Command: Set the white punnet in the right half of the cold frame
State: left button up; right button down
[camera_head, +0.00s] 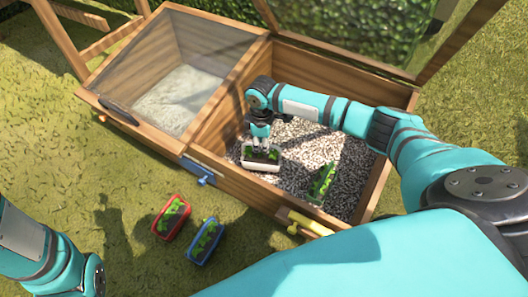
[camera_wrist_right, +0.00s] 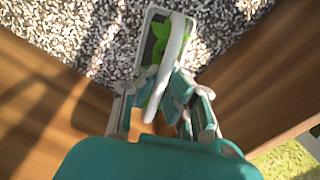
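The white punnet (camera_head: 262,166), with green seedlings and dark soil, is in the right half of the cold frame (camera_head: 232,185), over the gravel near the front-left wall. It seems level and low; I cannot tell whether it touches the gravel. My right gripper (camera_head: 262,143) is directly above it. In the right wrist view, the fingers (camera_wrist_right: 168,92) appear closed around the arched white handle of the punnet (camera_wrist_right: 150,32). The fingers hide part of the punnet there. My left arm shows at the lower left of the head view, but its gripper is out of sight.
A green punnet (camera_head: 322,184) stands on the gravel to the right. A red punnet (camera_head: 171,217) and a blue punnet (camera_head: 204,241) sit on the grass in front. The left half's glass lid (camera_head: 175,70) is down; the right half is open. Bare gravel (camera_head: 350,165) lies at the right.

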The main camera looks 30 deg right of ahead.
aim_at(262, 159)
notch_tip(262, 159, down, 4)
jog(key=b, duration=0.2)
jog(key=shift+r+b, duration=0.1)
jog(key=shift+b, duration=0.3)
jog(key=shift+r, duration=0.2)
jog(key=shift+f, duration=0.2)
jog(key=c, duration=1.5)
grip_release()
